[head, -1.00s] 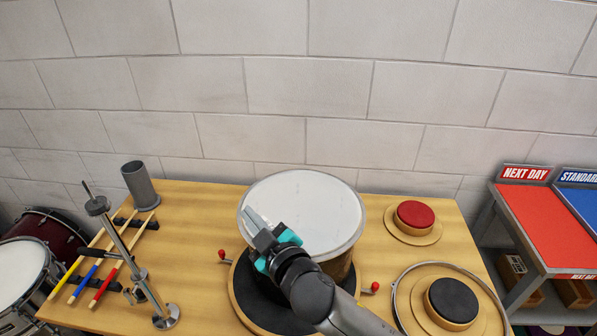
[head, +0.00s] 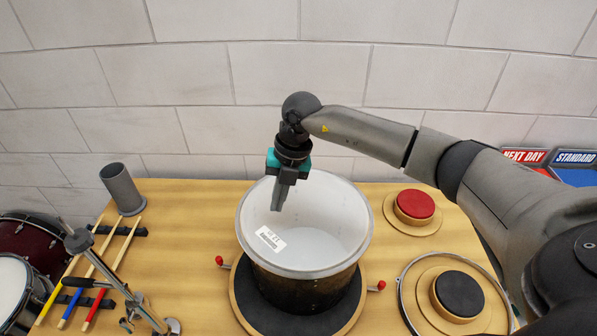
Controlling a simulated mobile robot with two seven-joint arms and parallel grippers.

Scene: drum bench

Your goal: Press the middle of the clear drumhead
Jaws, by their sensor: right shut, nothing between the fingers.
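The drum (head: 305,285) stands on a round black pad with a wooden edge, in the middle of the bench. Its round top has a pale metal rim (head: 362,240). Through the top I see a white interior and a label (head: 270,238) on the near left; the clear drumhead's own surface is hard to make out. My right gripper (head: 276,207) is shut and empty, pointing down over the left-centre part of the top. I cannot tell whether its tips touch the head. My left gripper is not in view.
Red-knobbed levers (head: 377,286) stick out beside the drum. A red pad (head: 415,204) and a black pad (head: 459,294) inside a metal hoop lie to the right. A grey cup (head: 122,189), drumsticks (head: 110,256) and a metal stand (head: 80,242) are at left.

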